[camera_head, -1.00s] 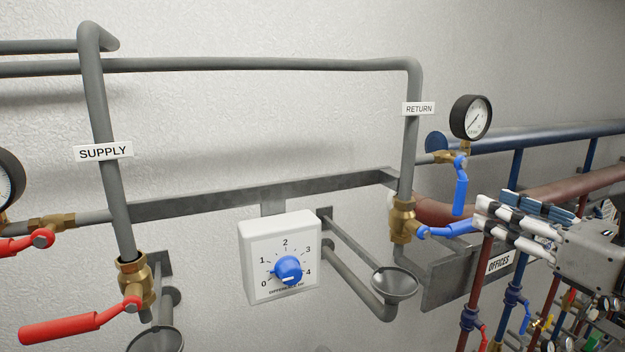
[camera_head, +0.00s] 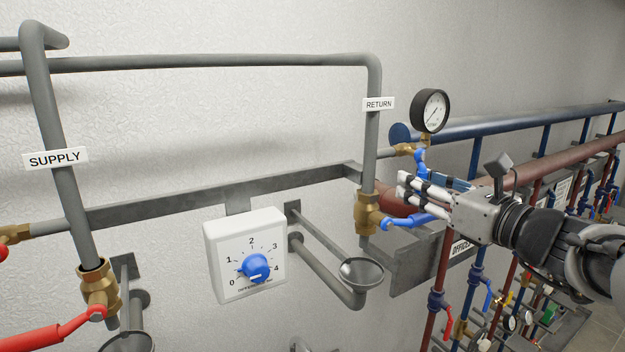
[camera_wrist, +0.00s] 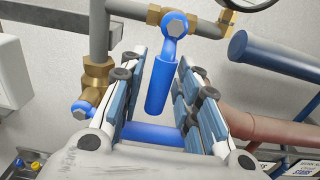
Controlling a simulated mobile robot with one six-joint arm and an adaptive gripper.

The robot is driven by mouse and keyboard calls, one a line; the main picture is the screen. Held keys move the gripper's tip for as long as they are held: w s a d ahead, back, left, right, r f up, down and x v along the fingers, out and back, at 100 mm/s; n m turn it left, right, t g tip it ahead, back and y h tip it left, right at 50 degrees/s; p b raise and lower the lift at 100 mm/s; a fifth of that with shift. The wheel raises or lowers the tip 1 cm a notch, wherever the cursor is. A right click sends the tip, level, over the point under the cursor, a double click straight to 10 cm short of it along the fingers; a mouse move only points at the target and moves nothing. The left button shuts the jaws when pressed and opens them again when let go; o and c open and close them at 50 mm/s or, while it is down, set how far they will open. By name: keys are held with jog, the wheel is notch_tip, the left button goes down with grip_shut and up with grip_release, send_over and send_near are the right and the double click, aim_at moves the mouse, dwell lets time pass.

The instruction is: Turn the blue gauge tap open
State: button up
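The blue gauge tap (camera_head: 421,160) sits under the round gauge (camera_head: 430,110) on a brass fitting. In the wrist view its blue handle (camera_wrist: 160,85) hangs nearly straight down from its pivot. My gripper (camera_head: 412,191) is at the tap, and its fingers hide the lower part of the handle in the head view. In the wrist view my gripper (camera_wrist: 160,90) is open, with one finger left and one right of the handle. Gaps show on both sides, so nothing is gripped. How deep the handle reaches between the fingers I cannot tell.
The return valve's blue lever (camera_head: 400,220) runs just below my fingers; it also crosses low in the wrist view (camera_wrist: 150,133). The grey return pipe (camera_head: 371,130) stands to the left. Blue pipe (camera_head: 500,126) and red pipe (camera_head: 545,165) run behind my arm.

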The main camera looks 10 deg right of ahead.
grip_shut()
jog(key=shift+d+b, duration=0.1)
jog(key=shift+b, duration=0.2)
dwell(0.4)
jog(key=shift+w+d+r+n+b, duration=0.3)
jog(key=shift+d+r+n+b, duration=0.55)
jog(key=shift+n+b, duration=1.85)
jog(key=shift+w+d+r+n+b, duration=0.3)
jog(key=shift+d+r+n+b, duration=0.5)
jog(key=shift+n+b, duration=1.95)
jog(key=shift+w+d+r+n+b, duration=0.3)
jog(key=shift+d+r+n+b, duration=0.55)
jog(key=shift+n+b, duration=1.85)
jog(key=shift+a+r+n+p, duration=0.15)
jog(key=shift+r+n+p, duration=0.1)
jog(key=shift+n+p, duration=0.65)
jog(key=shift+o, duration=1.5)
grip_release()
